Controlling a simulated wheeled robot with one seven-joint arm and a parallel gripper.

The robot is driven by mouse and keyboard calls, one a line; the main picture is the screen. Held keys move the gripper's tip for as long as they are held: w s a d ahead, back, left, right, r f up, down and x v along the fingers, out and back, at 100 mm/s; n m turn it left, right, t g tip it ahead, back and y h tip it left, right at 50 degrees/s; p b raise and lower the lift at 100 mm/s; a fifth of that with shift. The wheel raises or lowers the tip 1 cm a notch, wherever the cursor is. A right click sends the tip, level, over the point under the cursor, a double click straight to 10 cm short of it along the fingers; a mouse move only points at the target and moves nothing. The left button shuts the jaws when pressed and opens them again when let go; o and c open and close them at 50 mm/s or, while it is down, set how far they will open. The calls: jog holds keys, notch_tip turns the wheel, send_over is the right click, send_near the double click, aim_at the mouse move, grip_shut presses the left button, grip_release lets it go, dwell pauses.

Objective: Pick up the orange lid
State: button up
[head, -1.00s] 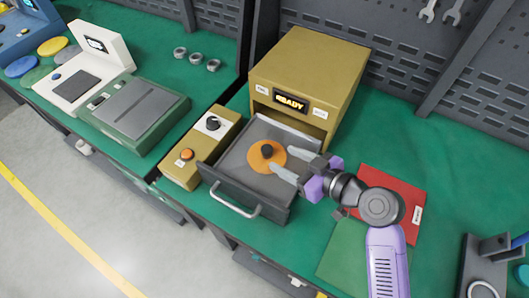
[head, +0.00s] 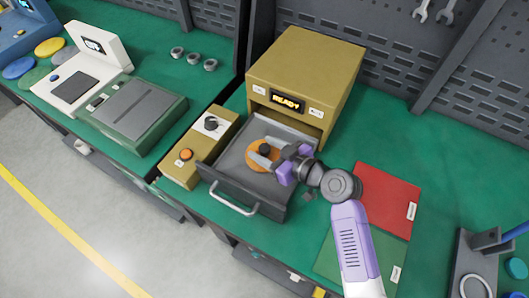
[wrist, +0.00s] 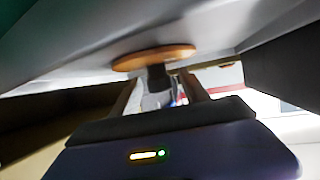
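The orange lid (head: 253,160) is a flat disc with a dark knob (head: 264,149) on top. It lies in the open grey drawer (head: 233,184) of the mustard-coloured test box (head: 303,72). My gripper (head: 262,153) is low over the lid with its fingers apart, one on each side of the knob. The wrist view shows the lid (wrist: 150,57) and its knob (wrist: 158,78) between the two fingers (wrist: 157,92). I cannot tell whether the fingers touch the knob.
A mustard control box (head: 200,150) with a dial and an orange button stands left of the drawer. A red mat (head: 390,195) and a green mat (head: 375,250) lie to the right. The drawer walls stand around the lid.

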grip_shut()
jog(key=shift+r, duration=0.1)
